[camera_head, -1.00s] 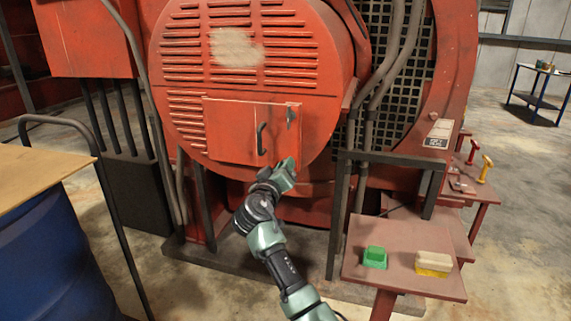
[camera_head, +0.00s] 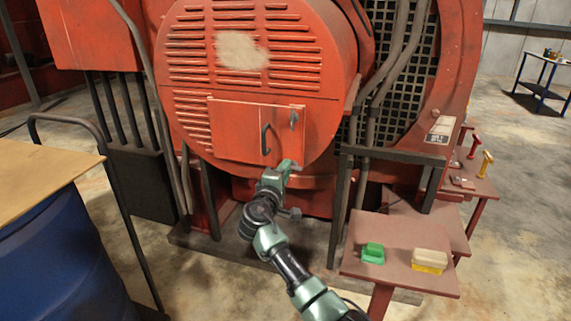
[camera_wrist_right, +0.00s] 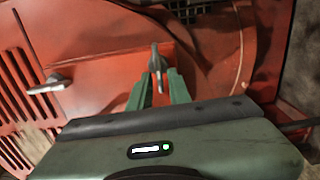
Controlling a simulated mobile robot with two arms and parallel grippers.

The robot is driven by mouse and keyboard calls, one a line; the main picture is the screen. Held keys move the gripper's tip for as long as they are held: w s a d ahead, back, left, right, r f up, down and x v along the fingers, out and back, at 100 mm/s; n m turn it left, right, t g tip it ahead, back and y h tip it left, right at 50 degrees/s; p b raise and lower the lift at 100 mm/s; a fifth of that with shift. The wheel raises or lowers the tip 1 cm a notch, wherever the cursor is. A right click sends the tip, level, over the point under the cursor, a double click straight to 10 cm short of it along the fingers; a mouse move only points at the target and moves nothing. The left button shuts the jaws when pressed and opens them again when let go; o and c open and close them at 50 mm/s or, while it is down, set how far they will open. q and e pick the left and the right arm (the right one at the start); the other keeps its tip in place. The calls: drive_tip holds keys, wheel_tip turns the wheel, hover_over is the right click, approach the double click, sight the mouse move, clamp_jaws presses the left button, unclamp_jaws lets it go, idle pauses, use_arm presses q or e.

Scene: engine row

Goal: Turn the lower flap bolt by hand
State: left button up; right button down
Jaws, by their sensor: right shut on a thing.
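A red flap (camera_head: 235,132) with a black handle (camera_head: 265,139) is closed on the round slatted red cover. A grey upper bolt (camera_head: 293,118) sits near its top right corner. My right gripper (camera_head: 287,166) is at the flap's lower right corner and hides the lower bolt in the head view. In the right wrist view, the lower flap bolt (camera_wrist_right: 156,58) is a grey lever between the two green fingers, which are shut on it. A second grey lever, seemingly the upper bolt (camera_wrist_right: 47,85), shows at left there. My left gripper is out of view.
A red side table (camera_head: 400,277) at lower right holds a green block (camera_head: 373,253) and a yellow-and-cream block (camera_head: 430,261). A dark frame (camera_head: 340,200) stands right of my arm. A blue drum (camera_head: 60,250) and a black rail (camera_head: 105,150) are at left.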

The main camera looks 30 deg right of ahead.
drive_tip(key=shift+s+d+f+n+p, duration=0.1)
drive_tip(key=shift+d+n+p, duration=0.05)
drive_tip(key=shift+n+p, duration=1.95)
drive_tip(key=shift+s+d+f+n+p, duration=0.15)
drive_tip(key=shift+n+p, duration=1.1)
drive_tip(key=shift+n, duration=1.5)
drive_tip(key=shift+s+d+n+p, duration=0.1)
drive_tip(key=shift+d+n+p, duration=0.1)
drive_tip(key=shift+n+p, duration=1.9)
drive_tip(key=shift+d+f+n, duration=0.1)
drive_tip(key=shift+n, duration=0.65)
drive_tip(key=c, duration=1.6)
unclamp_jaws()
drive_tip(key=v, duration=0.2)
drive_tip(key=b+v, duration=0.1)
drive_tip(key=v, duration=0.4)
drive_tip(key=shift+s+a+f, duration=0.2)
drive_tip(key=shift+f, duration=0.1)
